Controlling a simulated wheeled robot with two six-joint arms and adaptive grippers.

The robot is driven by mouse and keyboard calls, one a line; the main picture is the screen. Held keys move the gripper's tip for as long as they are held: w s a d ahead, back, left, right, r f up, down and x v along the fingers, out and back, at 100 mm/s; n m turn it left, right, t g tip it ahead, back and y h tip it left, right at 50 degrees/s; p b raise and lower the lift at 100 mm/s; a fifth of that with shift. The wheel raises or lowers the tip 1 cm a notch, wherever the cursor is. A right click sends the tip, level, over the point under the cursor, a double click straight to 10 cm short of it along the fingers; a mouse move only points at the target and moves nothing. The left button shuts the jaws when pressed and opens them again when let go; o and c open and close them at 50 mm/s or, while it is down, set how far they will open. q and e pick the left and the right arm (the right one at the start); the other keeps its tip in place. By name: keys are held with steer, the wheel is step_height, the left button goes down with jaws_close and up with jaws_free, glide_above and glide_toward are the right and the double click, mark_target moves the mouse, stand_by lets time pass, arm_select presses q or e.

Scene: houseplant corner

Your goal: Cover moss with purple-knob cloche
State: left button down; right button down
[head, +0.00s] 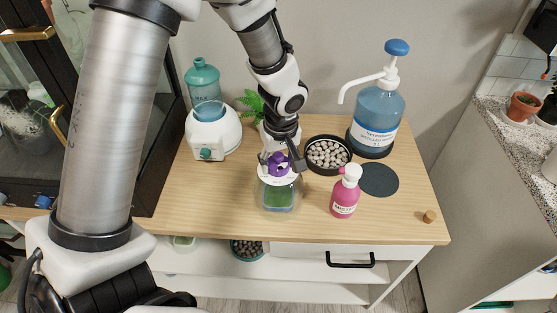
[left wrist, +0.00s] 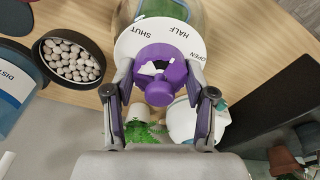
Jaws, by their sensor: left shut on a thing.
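The clear cloche (head: 281,196) has a purple knob (head: 279,164) and a white top plate marked SHUT, HALF and OPEN. The top plate (left wrist: 137,38) and the purple knob (left wrist: 160,82) also show in the left wrist view. My left gripper (head: 281,160) points down from above, with its fingers shut on the purple knob. Green moss (head: 279,198) shows through the cloche's clear wall, near the front middle of the wooden table. I cannot tell whether the cloche's rim touches the table. My right gripper is not in view.
A black dish of pebbles (head: 328,155) and a large blue pump bottle (head: 377,112) stand behind. A white humidifier (head: 212,135) is at left. A dark round mat (head: 379,180) lies bare at right.

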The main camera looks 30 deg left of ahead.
arm_select(q)
steer(key=shift+c, duration=1.5)
jaws_free()
